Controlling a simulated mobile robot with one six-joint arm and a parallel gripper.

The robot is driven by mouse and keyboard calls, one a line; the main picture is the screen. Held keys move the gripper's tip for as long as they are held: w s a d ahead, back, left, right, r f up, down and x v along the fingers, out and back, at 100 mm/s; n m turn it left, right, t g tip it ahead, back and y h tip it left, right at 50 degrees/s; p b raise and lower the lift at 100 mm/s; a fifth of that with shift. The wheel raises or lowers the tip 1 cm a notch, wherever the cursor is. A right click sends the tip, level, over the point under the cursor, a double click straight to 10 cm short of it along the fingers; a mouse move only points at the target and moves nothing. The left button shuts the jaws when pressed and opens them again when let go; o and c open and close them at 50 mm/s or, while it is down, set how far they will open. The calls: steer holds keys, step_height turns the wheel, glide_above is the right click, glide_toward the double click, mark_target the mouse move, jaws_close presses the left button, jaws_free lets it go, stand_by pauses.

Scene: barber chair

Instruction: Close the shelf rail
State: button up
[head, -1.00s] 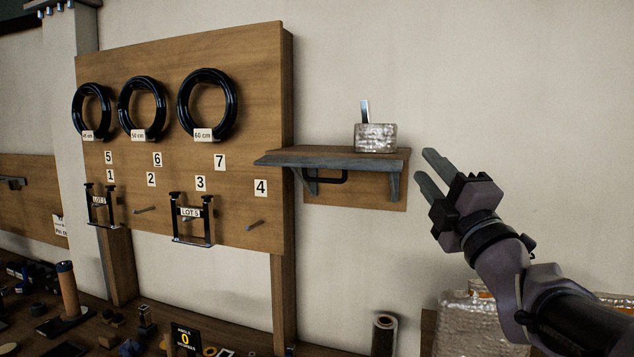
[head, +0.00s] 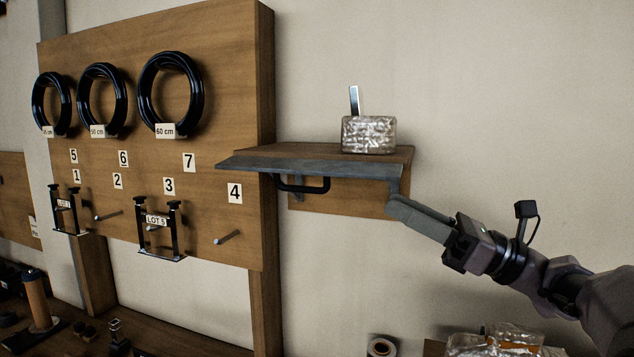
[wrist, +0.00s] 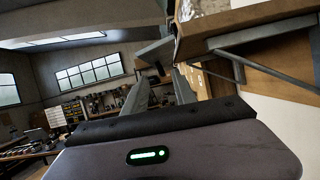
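The wooden shelf (head: 375,154) is fixed to the wall, with a grey rail (head: 290,164) along its front edge. The rail appears to slope outward and down, as a flap. A dark handle-shaped bar (head: 302,186) hangs under the shelf; I cannot tell whether it belongs to the rail. My gripper (head: 393,205) is below the shelf's right front corner, close to a grey bracket, pointing left. In the wrist view its fingers (wrist: 162,78) are apart with nothing between them. The shelf underside (wrist: 240,28) is above right there. Contact with the shelf cannot be told.
A clear-wrapped block (head: 368,134) with an upright metal strip stands on the shelf's right part. A wooden pegboard (head: 215,110) with black coils and hanging frames stands left of the shelf. A peg (head: 228,237) sticks out below. The wall right of the shelf is bare.

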steer(key=b, duration=0.1)
glide_toward(303, 188)
steer(key=x, duration=1)
steer(key=shift+w, duration=0.3)
steer(key=shift+f, duration=0.1)
jaws_close()
